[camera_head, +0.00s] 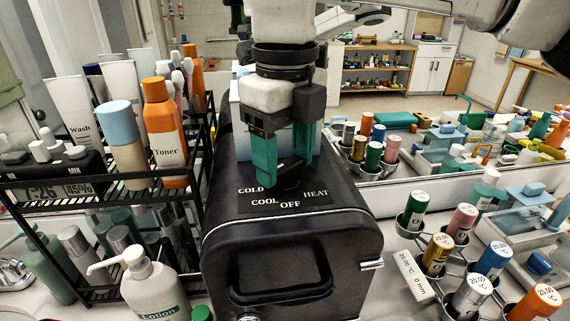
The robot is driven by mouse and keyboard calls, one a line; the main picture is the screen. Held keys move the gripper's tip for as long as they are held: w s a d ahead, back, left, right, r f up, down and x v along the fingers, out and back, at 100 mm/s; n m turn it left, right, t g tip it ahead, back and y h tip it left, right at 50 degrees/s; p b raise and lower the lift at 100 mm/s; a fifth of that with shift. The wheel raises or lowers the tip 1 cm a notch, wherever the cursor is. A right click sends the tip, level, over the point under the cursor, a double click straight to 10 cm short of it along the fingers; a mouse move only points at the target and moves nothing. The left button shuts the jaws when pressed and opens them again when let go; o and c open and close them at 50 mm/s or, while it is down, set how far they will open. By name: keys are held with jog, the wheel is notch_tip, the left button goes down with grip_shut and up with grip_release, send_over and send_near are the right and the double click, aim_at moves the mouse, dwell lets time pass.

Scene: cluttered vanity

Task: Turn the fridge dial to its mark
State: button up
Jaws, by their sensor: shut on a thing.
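The black mini fridge (340,225) stands in the middle of the vanity, with a handle on its front. Its dark dial (289,176) is on the top, behind a black label plate (277,207) reading COLD, COOL, OFF and HEAT. My gripper (284,166) reaches down from above, and its green fingers are shut on the dial, one on each side. A small green patch shows at the left finger's tip, near COLD and COOL; I cannot tell whether it is a mark or part of the finger. The fingers partly hide the dial, and its pointing direction is unclear.
A black wire rack (100,179) with an orange Toner bottle (165,130) and other bottles stands close on the left. A Lotion pump bottle (152,288) is in front of it. Several upright cans in a holder (415,275) stand on the right. A mirror is behind.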

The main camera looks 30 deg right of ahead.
aim_at(285, 163)
jog(key=m+b, duration=0.2)
jog(key=m, duration=0.3)
dwell(0.5)
jog(key=o, duration=1.1)
jog(key=shift+c, duration=0.2)
jog(key=shift+r, duration=0.1)
notch_tip(285, 163, up, 11)
jog(key=p, duration=0.8)
jog(key=shift+f, duration=0.2)
